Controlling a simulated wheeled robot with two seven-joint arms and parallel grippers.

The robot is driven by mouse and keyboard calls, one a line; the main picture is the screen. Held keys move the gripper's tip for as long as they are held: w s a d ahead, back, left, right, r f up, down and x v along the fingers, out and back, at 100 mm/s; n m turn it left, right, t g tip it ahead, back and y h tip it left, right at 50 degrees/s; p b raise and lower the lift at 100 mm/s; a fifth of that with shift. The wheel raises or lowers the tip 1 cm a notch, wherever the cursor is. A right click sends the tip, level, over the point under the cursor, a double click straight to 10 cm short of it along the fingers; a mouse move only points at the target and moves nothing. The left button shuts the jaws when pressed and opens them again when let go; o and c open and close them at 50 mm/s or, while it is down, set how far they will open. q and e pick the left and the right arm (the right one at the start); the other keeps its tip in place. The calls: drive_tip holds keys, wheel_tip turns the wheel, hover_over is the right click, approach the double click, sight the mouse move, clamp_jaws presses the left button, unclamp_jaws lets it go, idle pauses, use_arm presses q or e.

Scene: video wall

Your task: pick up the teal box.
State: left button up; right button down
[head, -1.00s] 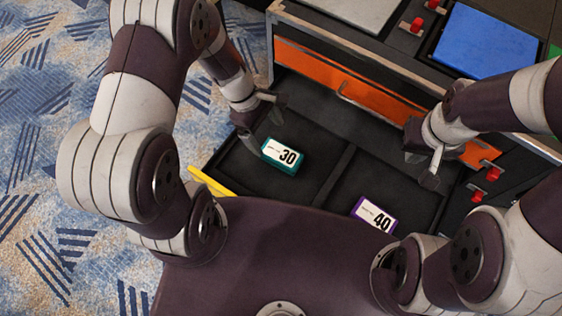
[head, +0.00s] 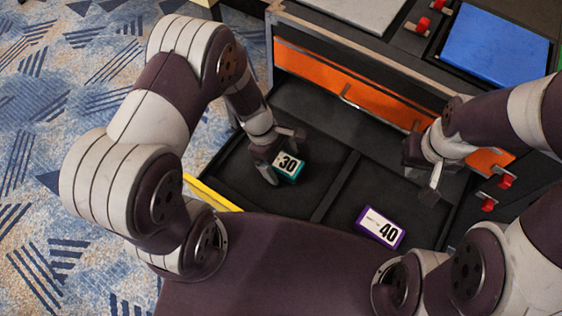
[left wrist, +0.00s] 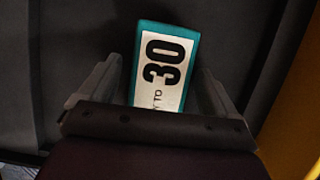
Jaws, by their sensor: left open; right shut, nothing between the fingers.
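The teal box (head: 288,167), with a white label reading 30, lies in the left compartment of an open dark drawer (head: 232,188). My left gripper (head: 285,157) is open and low over it, with its fingers on either side of the box. In the left wrist view the teal box (left wrist: 163,66) reaches out between the two spread fingers of the left gripper (left wrist: 165,85); its near end is hidden by the gripper body. I cannot tell whether the fingers touch it. My right gripper (head: 432,185) is shut and empty above the right side of the drawer.
A purple box (head: 380,228) labelled 40 lies in the drawer's right compartment, beyond a divider (head: 336,187). A yellow edge (head: 210,193) marks the drawer's near left side. An orange drawer front (head: 345,87) and a blue panel (head: 494,42) stand behind.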

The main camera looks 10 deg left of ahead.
use_arm(q)
drive_tip(key=c, duration=1.2)
drive_tip(key=shift+o, duration=0.2)
